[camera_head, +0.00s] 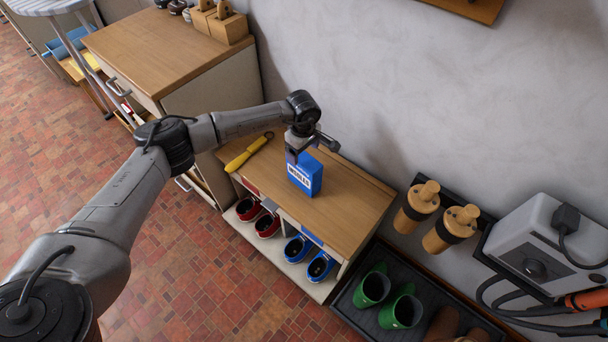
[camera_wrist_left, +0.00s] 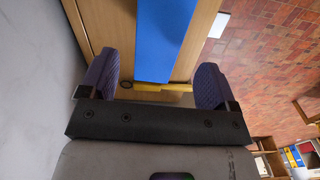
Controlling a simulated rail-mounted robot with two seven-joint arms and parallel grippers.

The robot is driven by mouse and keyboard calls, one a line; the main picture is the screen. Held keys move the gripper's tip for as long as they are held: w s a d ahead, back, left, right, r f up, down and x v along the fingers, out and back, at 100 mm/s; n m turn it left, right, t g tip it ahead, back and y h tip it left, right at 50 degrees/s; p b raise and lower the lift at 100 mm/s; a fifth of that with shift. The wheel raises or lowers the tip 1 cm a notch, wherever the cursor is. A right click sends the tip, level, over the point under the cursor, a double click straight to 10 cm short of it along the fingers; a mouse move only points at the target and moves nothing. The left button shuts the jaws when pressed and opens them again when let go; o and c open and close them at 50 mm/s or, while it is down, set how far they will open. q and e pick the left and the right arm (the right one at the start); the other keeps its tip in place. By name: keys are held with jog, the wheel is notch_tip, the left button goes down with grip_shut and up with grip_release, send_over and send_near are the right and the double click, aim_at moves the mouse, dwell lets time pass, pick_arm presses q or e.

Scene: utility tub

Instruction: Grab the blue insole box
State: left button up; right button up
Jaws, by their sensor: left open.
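The blue insole box (camera_head: 306,180) stands upright on the wooden top of a low shoe bench (camera_head: 348,205), with white lettering on its front. My left gripper (camera_head: 297,155) is right at the top of the box, its arm coming in from the left. In the left wrist view the gripper (camera_wrist_left: 153,80) is open, with one dark padded finger on each side. The blue box (camera_wrist_left: 166,35) shows between and beyond the fingers, with a gap on both sides. My right gripper is in neither view.
A yellow-handled tool (camera_head: 246,153) lies on the bench left of the box. Red and blue shoes (camera_head: 298,248) sit on the shelf below. Green boots (camera_head: 372,288) stand in a dark tray at right. A wooden-topped cabinet (camera_head: 160,50) is at left; the wall is behind.

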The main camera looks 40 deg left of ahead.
aim_at(304, 159)
pick_arm(q)
jog(key=shift+f, duration=0.7)
notch_tip(304, 159, down, 4)
jog(key=b, duration=0.3)
jog(key=shift+w+f, duration=0.1)
jog(key=shift+d+f+b, duration=0.1)
jog(key=shift+f+b, duration=0.25)
jog(key=shift+f, duration=0.05)
jog(key=shift+c, duration=1.4)
jog(key=c, duration=1.1)
